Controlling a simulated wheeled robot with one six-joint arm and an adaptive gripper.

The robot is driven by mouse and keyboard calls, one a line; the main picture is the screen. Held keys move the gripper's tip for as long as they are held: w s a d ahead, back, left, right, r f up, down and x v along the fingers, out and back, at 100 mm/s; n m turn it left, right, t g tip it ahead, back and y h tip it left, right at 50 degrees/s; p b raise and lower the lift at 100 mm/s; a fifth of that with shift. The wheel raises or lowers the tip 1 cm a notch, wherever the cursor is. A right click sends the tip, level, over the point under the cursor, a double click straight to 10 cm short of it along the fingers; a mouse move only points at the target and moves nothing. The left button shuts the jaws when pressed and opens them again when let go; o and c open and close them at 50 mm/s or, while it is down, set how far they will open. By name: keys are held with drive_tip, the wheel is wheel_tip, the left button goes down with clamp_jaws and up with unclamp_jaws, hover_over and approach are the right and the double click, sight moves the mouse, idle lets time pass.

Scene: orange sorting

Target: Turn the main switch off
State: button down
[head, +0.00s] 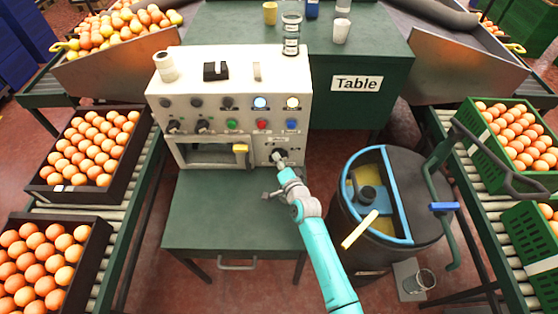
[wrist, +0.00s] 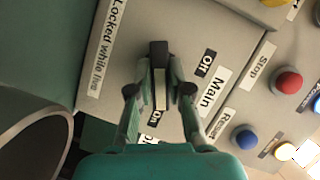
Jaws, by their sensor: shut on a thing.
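The main switch (wrist: 159,75) is a dark knob with a pale stripe, on the grey panel of the control box (head: 160,100). In the wrist view the "Main" label (wrist: 211,92) is to its right, with "Off" (wrist: 207,62) at upper right and "On" (wrist: 155,117) just below. The knob's stripe runs up and down the picture, its lower end towards "On". My gripper (wrist: 159,92) is shut on the knob, one finger on each side. In the head view my gripper (head: 279,160) reaches the box's lower right, largely hiding the switch.
A red Stop button (wrist: 288,80) and a blue Reset button (wrist: 244,137) sit right of the switch. Two indicator lamps (head: 260,102) glow on the box. A black drum (head: 405,190) stands close right of my arm. The green bench top (head: 220,215) is clear.

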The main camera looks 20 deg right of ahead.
drive_tip(key=shift+n+g+h, duration=0.3)
drive_tip(key=shift+n, duration=0.3)
drive_tip(key=n+g+h, duration=0.1)
drive_tip(key=n, duration=0.2)
drive_tip(key=n+g+h, duration=0.1)
drive_tip(key=n+h, duration=0.2)
drive_tip(key=n, duration=0.1)
drive_tip(key=shift+n+g, duration=0.4)
idle(0.5)
drive_tip(key=c, duration=1.1)
unclamp_jaws()
drive_tip(key=v, duration=1.2)
drive_tip(key=shift+a, duration=0.25)
